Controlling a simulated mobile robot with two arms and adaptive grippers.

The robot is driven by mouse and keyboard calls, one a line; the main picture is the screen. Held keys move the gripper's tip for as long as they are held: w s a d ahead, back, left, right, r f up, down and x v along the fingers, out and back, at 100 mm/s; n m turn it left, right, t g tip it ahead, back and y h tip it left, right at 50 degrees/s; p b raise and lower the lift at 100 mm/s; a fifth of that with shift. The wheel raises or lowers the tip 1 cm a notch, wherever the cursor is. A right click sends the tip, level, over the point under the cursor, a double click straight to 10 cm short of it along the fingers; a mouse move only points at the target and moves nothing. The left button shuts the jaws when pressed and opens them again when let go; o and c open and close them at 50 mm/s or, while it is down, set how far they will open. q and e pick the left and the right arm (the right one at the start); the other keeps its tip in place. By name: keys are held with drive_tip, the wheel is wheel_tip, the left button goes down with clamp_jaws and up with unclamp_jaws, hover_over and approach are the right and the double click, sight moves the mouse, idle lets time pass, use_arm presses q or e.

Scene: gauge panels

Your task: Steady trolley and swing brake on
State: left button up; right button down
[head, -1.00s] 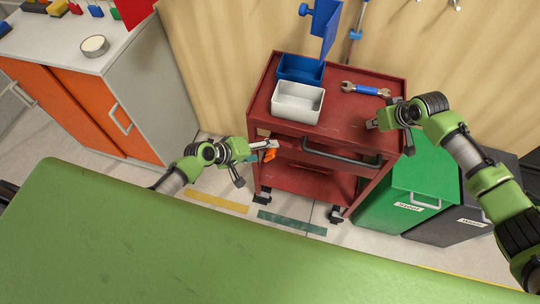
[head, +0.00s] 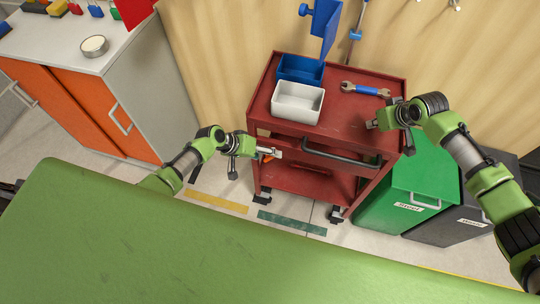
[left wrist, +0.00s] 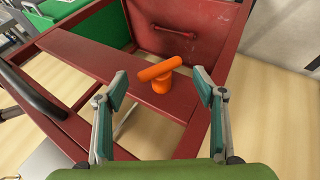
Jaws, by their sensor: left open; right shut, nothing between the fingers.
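The red trolley (head: 340,125) stands against the wooden wall. Its orange brake lever (left wrist: 160,72) sits on a red bar of the frame in the left wrist view, its handle lying across a short round base.
A blue bin (head: 301,68), a white bin (head: 297,102) and a blue-handled wrench (head: 365,89) are on the trolley top. A green bin (head: 415,185) stands close on the right. A cabinet (head: 150,95) is at left. Green surface (head: 200,240) fills the foreground.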

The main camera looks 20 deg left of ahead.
sight(268, 156)
use_arm(q)
drive_tip(key=shift+x, duration=1.65)
drive_tip(key=c, duration=1.1)
